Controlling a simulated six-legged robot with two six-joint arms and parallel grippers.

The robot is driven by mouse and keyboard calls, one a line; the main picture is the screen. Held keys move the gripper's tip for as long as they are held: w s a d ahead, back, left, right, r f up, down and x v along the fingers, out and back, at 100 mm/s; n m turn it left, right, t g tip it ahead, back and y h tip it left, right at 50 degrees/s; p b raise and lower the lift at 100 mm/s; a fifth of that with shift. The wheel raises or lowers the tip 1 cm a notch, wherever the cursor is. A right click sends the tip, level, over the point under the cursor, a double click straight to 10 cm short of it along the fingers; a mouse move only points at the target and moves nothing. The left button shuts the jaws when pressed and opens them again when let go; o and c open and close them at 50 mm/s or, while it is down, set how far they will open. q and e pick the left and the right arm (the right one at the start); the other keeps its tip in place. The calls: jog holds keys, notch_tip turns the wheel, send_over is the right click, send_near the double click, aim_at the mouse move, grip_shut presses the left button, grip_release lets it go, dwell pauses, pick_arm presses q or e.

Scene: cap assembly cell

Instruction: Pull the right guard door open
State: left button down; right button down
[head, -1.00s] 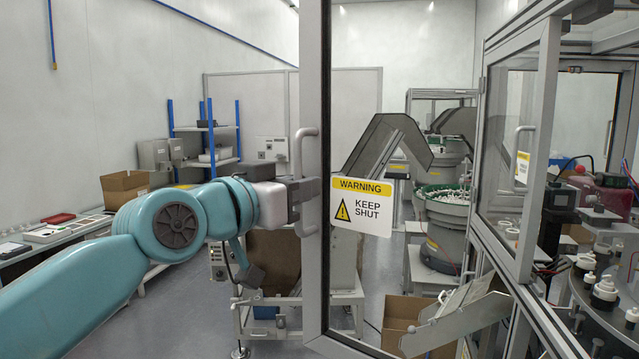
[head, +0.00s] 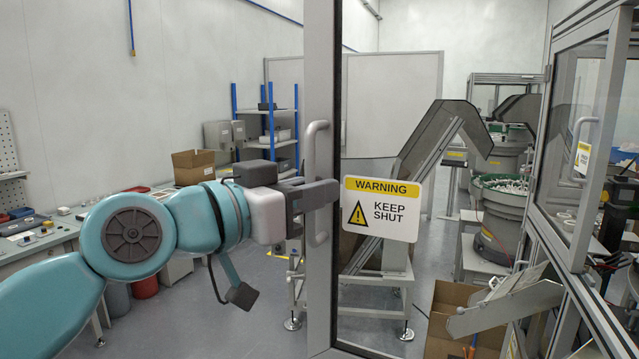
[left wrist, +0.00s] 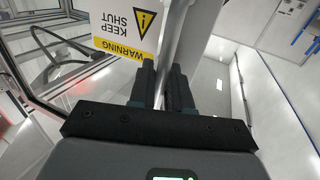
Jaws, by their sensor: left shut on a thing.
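A guard door (head: 321,280) with a grey metal frame and a clear pane stands upright in the middle of the head view, swung out from the machine cell. A yellow and white "WARNING KEEP SHUT" sign (head: 382,208) is on its pane, and the sign shows upside down in the left wrist view (left wrist: 125,25). My left gripper (head: 318,192) is shut on the grey bar handle (head: 311,148) of this door. In the left wrist view, the two dark fingers of my left gripper (left wrist: 166,88) close around the handle; their tips partly hide it. My right gripper is not in view.
A second glazed panel with a handle (head: 578,135) and a similar sign stands at the right. Behind the held door are a sloped conveyor (head: 425,150), a feeder bowl (head: 500,215) and a cardboard box (head: 450,320). A bench with boxes lies left. Grey floor shows between.

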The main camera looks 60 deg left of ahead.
pick_arm(q)
jog(key=shift+s+d+r, duration=0.15)
jog(key=shift+s+d, duration=0.05)
jog(key=shift+s, duration=0.2)
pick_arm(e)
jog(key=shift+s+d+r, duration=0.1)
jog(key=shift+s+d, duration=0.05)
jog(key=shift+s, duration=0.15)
pick_arm(q)
jog(key=shift+s+d, duration=0.1)
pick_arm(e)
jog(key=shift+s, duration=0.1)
pick_arm(q)
jog(key=c, duration=1.3)
grip_release()
